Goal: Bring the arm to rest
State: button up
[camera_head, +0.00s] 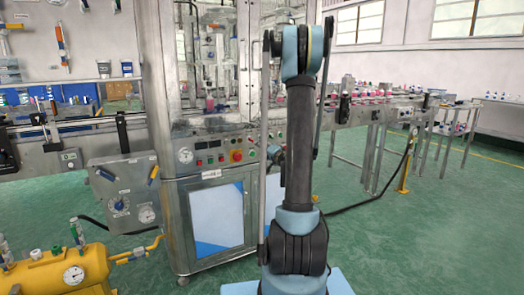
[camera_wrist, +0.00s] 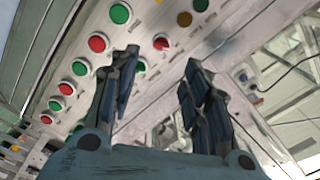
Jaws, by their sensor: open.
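My gripper (camera_wrist: 158,95) shows in the wrist view with its two fingers spread apart and nothing between them. It faces a steel control panel (camera_wrist: 150,60) with red, green and yellow buttons; the distance to it is hard to tell. In the head view my arm (camera_head: 299,150) stands upright in front of the machine, bent at the top. My gripper is mostly hidden behind the arm in the head view. The machine's control panel (camera_head: 212,149) shows left of the arm.
The steel crimping machine (camera_head: 160,70) stands close behind my arm. A conveyor (camera_head: 385,107) with bottles runs off to the right. A yellow tank (camera_head: 50,277) with gauges sits at lower left. Green floor (camera_head: 440,230) is open at right, with a yellow post (camera_head: 404,172).

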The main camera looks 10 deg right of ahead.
jog(key=shift+a, duration=0.1)
jog(key=s+a+f+n+g+y, duration=0.1)
jog(key=s+a+n+g, duration=0.25)
jog(key=s+a, duration=0.4)
jog(key=s+a+n+g, duration=0.3)
jog(key=s+a+g, duration=0.15)
jog(key=s, duration=0.65)
jog(key=s+d+f+g+h, duration=0.2)
jog(key=s+d+f, duration=0.1)
jog(key=s, duration=0.6)
jog(key=s+d+f+n+g+h, duration=0.1)
jog(key=s+d+f+g+h, duration=0.1)
jog(key=s, duration=0.7)
jog(key=s+d+f+n+g+h, duration=0.1)
jog(key=s+d+f+g+h, duration=0.1)
jog(key=s, duration=0.6)
notch_tip(320, 180, down, 2)
jog(key=shift+s+d+f+g+h, duration=0.3)
jog(key=shift+s+d+g, duration=0.15)
jog(key=shift+d, duration=0.35)
